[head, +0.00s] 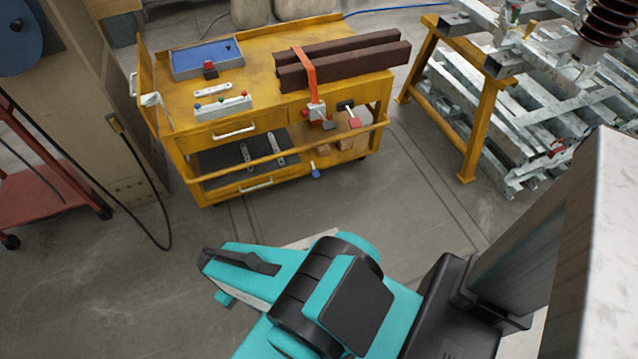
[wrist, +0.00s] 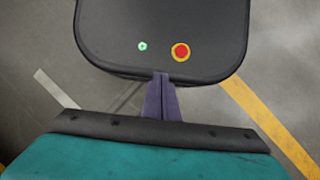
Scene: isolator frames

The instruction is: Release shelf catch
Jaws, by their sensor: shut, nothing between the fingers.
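The yellow cart (head: 245,55) stands at the back of the head view, with a top tray, a drawer and a lower shelf (head: 230,160). A small blue tab (head: 315,170) hangs at the lower shelf's front rail. A red-tipped lever (head: 353,121) and a red and grey strap buckle (head: 318,113) show at the cart's front right. I cannot tell which of these is the shelf catch. My gripper (wrist: 161,80) is in the wrist view, its two purple-grey fingers together and empty. It is apart from the cart; in the head view its fingertips cannot be made out.
Two dark beams (head: 345,58) lie under an orange strap on the cart. A yellow trestle (head: 480,130) and stacked steel profiles (head: 510,140) stand right. A red trolley (head: 35,195) and a hanging black cable (head: 165,225) are left. Open floor (head: 400,215) lies before the cart.

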